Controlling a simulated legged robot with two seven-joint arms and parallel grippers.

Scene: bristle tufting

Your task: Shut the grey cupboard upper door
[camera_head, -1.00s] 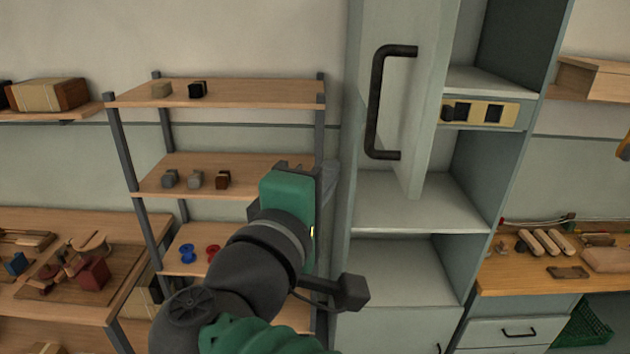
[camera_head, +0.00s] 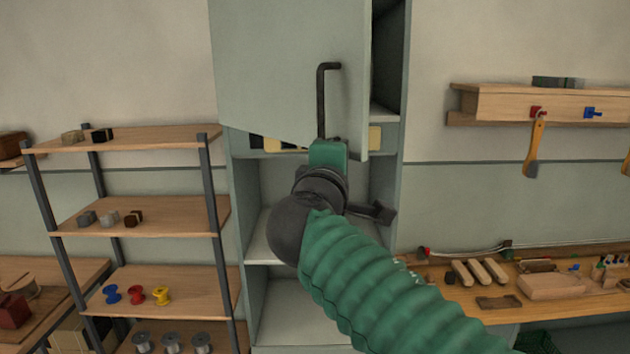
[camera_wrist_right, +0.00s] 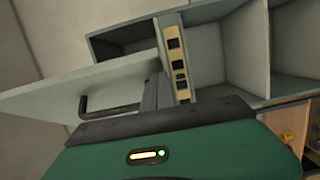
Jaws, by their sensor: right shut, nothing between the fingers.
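The upper door (camera_head: 280,60) of the grey cupboard (camera_head: 240,200) is hinged at the left and stands partly open. A dark gap shows past its right edge. Its black bar handle (camera_head: 322,100) is near that free edge. My right gripper (camera_head: 328,142) is at the door's lower edge, close under the handle. In the right wrist view its shut, empty fingers (camera_wrist_right: 154,92) are beside the pale door (camera_wrist_right: 90,85), with the handle (camera_wrist_right: 112,108) to their left. The head view hides the fingertips, and I cannot tell whether they touch the door. My left gripper is not in view.
A yellow panel with dark sockets (camera_wrist_right: 176,62) sits inside the cupboard. Open lower shelves (camera_head: 285,310) are below. A shelf rack (camera_head: 130,215) stands left, a workbench (camera_head: 540,310) right. A wall shelf (camera_head: 500,103) hangs at upper right.

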